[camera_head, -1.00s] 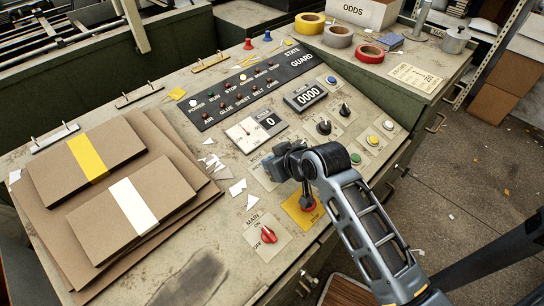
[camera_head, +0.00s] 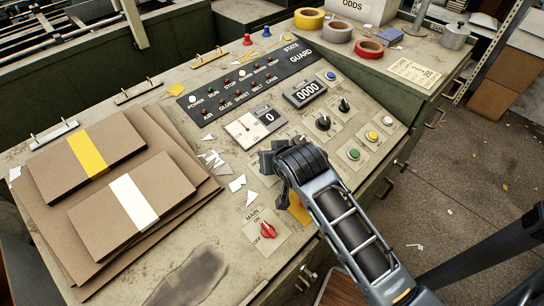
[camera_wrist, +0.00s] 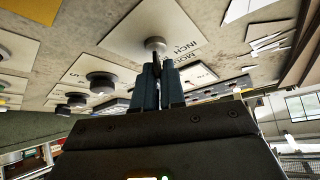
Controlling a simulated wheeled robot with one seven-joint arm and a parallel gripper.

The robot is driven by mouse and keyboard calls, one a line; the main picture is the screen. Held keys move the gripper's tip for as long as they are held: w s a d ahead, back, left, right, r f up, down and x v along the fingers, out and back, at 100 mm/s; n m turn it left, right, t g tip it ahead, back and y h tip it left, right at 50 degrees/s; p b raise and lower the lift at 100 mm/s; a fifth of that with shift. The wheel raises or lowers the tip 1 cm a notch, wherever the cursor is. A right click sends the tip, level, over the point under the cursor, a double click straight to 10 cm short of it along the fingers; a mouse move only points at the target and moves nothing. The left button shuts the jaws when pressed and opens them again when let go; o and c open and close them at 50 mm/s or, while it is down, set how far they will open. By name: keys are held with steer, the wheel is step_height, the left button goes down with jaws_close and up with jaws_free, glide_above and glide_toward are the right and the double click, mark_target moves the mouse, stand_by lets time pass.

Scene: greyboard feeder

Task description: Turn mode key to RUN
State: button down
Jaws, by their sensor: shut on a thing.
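My gripper (camera_wrist: 158,85) is shut on the mode key (camera_wrist: 155,44). Which marking the key points to cannot be made out.
The red MAIN switch (camera_head: 268,230) is below my gripper. A yellow plate (camera_head: 298,211) is mostly hidden by my arm. Black knobs (camera_head: 323,122) and a green button (camera_head: 354,154) lie to the right. Stacked greyboard (camera_head: 130,205) fills the left. Paper scraps (camera_head: 237,184) lie beside the gripper.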

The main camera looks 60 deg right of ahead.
steer(key=c, duration=1.3)
jaws_free()
steer(key=v, duration=0.8)
steer(key=shift+b, duration=0.4)
steer(key=shift+f, duration=0.1)
steer(key=s+a+r+n+t+y, duration=0.2)
steer(key=s+a+n+t+y, duration=0.35)
steer(key=s+a, duration=0.75)
steer(key=s+a+r+n+t, duration=0.2)
steer(key=s+r+n, duration=0.2)
steer(key=s+r, duration=0.1)
steer(key=shift+s+a+r+b, duration=0.3)
steer(key=shift+a+r+b, duration=0.1)
steer(key=shift+r, duration=0.1)
